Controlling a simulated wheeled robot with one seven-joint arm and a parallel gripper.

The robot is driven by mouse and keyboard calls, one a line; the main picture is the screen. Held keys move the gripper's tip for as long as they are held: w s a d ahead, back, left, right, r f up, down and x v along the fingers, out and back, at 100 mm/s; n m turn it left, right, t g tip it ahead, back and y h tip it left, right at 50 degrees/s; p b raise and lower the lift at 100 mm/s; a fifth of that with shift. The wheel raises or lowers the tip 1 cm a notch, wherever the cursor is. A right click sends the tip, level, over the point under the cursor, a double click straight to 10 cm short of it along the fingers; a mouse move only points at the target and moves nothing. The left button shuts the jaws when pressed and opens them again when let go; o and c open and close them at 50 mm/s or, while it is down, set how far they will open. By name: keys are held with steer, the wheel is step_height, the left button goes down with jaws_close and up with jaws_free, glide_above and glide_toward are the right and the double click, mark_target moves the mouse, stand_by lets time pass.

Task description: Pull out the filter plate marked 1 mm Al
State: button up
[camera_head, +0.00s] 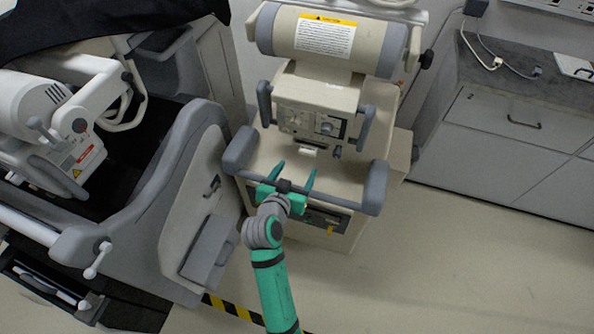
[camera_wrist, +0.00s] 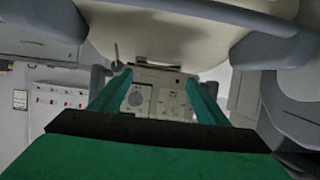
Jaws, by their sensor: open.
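A beige X-ray cart stands in the middle of the head view, with a tube housing (camera_head: 322,38) on top and a collimator box (camera_head: 312,105) with dials below it. A small pale plate edge (camera_head: 308,151) shows under the box's front; its marking is too small to read. My gripper (camera_head: 292,172) is open and empty, with its green fingers pointing up toward the box, apart from it and a little below it. In the wrist view the box's dial panel (camera_wrist: 152,96) lies between the open fingers (camera_wrist: 155,95), seen from a distance.
A grey bumper (camera_head: 376,189) and a front bar lie close to my gripper. A second grey machine (camera_head: 190,160) stands close on the left under a black cover (camera_head: 100,22). Grey cabinets (camera_head: 520,130) line the right wall. The floor (camera_head: 450,260) at lower right is clear.

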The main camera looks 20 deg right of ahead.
mark_target(307, 151)
steer(key=x, duration=1.1)
steer(key=shift+d+r, duration=0.1)
steer(key=shift+r, duration=0.1)
steer(key=shift+c, duration=0.6)
steer(key=shift+s, duration=0.1)
steer(key=c, duration=1.1)
